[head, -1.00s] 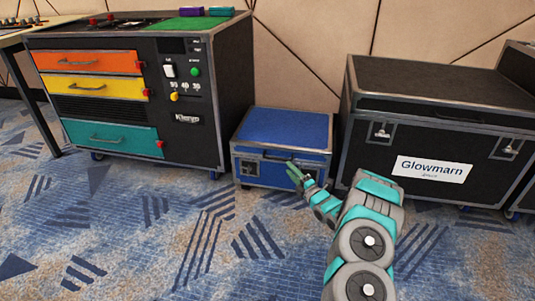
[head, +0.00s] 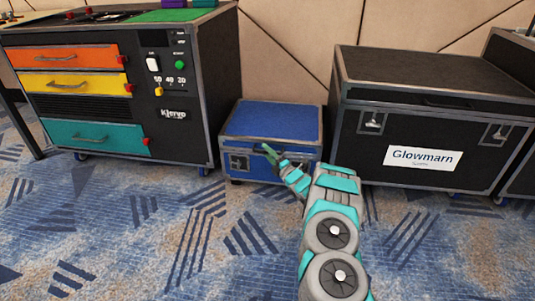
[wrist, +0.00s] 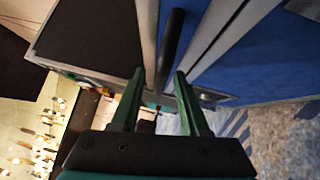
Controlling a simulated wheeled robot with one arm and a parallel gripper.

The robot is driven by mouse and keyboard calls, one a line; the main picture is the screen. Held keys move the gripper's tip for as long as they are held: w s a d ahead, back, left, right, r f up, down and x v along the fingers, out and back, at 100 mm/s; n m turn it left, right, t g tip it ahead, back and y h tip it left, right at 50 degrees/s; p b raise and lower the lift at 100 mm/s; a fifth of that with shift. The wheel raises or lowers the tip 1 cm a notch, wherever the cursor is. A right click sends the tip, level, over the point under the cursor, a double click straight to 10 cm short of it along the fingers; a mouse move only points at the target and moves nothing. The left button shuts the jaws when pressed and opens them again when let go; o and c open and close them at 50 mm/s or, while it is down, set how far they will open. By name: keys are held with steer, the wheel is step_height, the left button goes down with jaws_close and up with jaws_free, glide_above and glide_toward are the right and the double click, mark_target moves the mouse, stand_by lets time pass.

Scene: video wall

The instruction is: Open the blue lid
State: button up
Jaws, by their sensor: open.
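The blue lid (head: 272,120) is the top of a small blue case (head: 262,170) on the carpet, and it is shut. The case has metal edges and a latch on its front left. My gripper (head: 268,150) is at the upper front of the case, by the lid's front edge. In the wrist view my gripper (wrist: 160,95) is open, and a dark bar handle (wrist: 172,45) runs toward the space between the two green fingers. I cannot tell whether the fingers touch it. My forearm hides the lower right front of the case.
A black cabinet (head: 188,140) with orange, yellow and teal drawers stands close on the left. A large black case labelled Glowmarn (head: 428,115) stands close on the right. The patterned carpet (head: 130,235) in front is clear. A panelled wall (head: 290,50) is behind.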

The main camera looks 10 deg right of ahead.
jaws_close()
stand_by(1.4)
